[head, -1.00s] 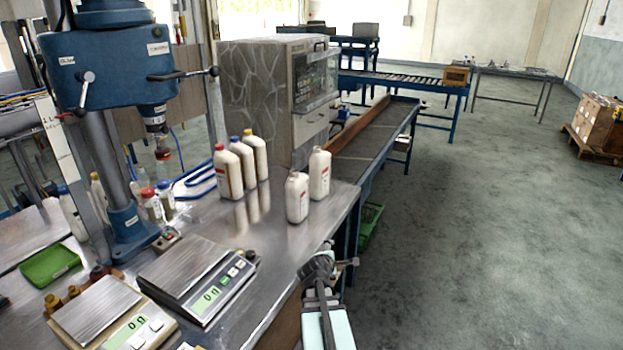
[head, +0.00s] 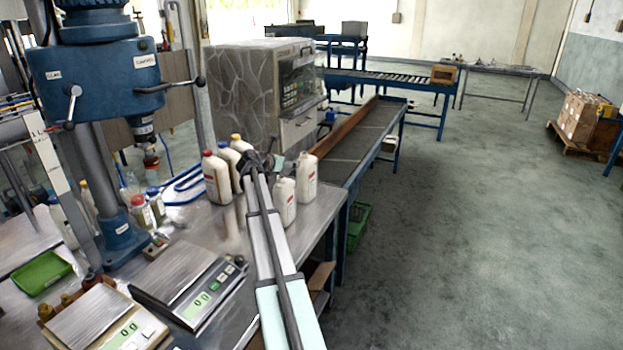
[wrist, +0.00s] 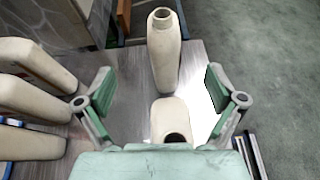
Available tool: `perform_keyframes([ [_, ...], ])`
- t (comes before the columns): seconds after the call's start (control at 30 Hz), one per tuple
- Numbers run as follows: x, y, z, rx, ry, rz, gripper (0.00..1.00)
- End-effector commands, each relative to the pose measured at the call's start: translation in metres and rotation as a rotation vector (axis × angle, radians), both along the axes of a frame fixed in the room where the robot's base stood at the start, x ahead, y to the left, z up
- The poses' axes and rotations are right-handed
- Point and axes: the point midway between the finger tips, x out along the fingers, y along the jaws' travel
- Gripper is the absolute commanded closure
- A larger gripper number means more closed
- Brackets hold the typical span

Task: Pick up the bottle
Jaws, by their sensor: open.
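Several white bottles stand upright on the metal table. Two are open-necked: a nearer one (head: 284,203) and a farther one (head: 307,180). To their left are bottles with a red cap (head: 216,180), a blue cap and a yellow cap, partly hidden by each other and my arm. My gripper (head: 262,162) is above the table among the bottles. In the wrist view my gripper (wrist: 160,76) is open and empty. One open-necked bottle (wrist: 168,112) shows low between the fingers, its base hidden. The other (wrist: 164,62) stands beyond, and capped bottles (wrist: 32,95) lie left of the left finger.
Two digital scales (head: 186,284) (head: 103,325), a green tray (head: 40,272) and a blue drill press (head: 110,80) occupy the left side. A grey stone-patterned machine (head: 243,92) stands behind the bottles. A conveyor (head: 365,138) runs behind on the right, with open floor beyond.

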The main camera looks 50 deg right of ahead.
Motion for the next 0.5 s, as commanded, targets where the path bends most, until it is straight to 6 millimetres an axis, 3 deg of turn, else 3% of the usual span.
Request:
perform_keyframes([
  [0.17, 0.01, -0.017, -0.002, 0.008, 0.035, -0.011, 0.06],
  [0.5, 0.017, -0.077, -0.026, 0.008, 0.033, -0.012, 0.06],
])
